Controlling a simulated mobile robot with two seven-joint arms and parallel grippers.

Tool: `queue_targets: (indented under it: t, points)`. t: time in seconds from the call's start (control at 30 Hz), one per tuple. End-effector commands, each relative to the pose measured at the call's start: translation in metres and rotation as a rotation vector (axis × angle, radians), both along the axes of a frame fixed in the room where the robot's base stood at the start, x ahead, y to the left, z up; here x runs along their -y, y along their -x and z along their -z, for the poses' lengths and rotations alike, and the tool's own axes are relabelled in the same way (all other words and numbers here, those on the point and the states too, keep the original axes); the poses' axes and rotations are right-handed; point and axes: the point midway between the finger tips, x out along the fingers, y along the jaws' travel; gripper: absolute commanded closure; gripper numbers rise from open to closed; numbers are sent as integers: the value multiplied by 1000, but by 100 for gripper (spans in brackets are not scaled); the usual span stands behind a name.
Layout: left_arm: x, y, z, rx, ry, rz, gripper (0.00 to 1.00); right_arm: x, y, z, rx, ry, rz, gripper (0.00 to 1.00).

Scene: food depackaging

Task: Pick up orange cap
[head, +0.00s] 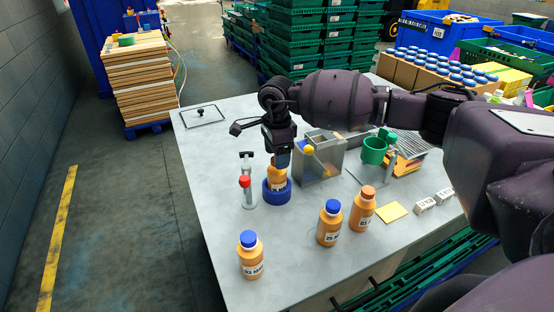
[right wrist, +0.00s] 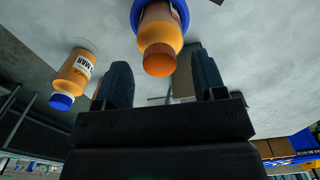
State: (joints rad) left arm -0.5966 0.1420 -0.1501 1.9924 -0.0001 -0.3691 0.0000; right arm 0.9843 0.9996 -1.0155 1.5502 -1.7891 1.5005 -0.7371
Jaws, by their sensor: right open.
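A bottle of orange liquid (head: 278,186) stands upright in a blue ring holder (head: 277,196) on the table. Its orange cap (right wrist: 160,59) shows in the right wrist view, roughly centred in the gap between my fingertips. My right gripper (head: 283,160) points down just above this bottle and hides its top in the head view. In the right wrist view the right gripper (right wrist: 161,72) is open, with one finger on each side of the cap; contact is not visible. Another bottle with an orange cap (head: 368,191) stands further right. My left gripper is not in view.
Two blue-capped bottles (head: 250,256) (head: 329,223) stand nearer the front. A red-topped grey stand (head: 247,188) is left of the holder. A grey bin (head: 325,160) and a green cup (head: 374,151) are to the right.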

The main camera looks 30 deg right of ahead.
Motion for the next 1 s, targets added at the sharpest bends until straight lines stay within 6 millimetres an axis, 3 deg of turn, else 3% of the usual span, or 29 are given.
queue_targets:
  t: [0.3, 0.63, 1.0]
  points:
    - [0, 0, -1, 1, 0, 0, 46, 0, 0, 9, -1, 0, 0, 38]
    - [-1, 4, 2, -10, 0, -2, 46, 0, 0, 8, 0, 0, 0, 88]
    - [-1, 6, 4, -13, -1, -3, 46, 0, 0, 6, 1, 0, 0, 90]
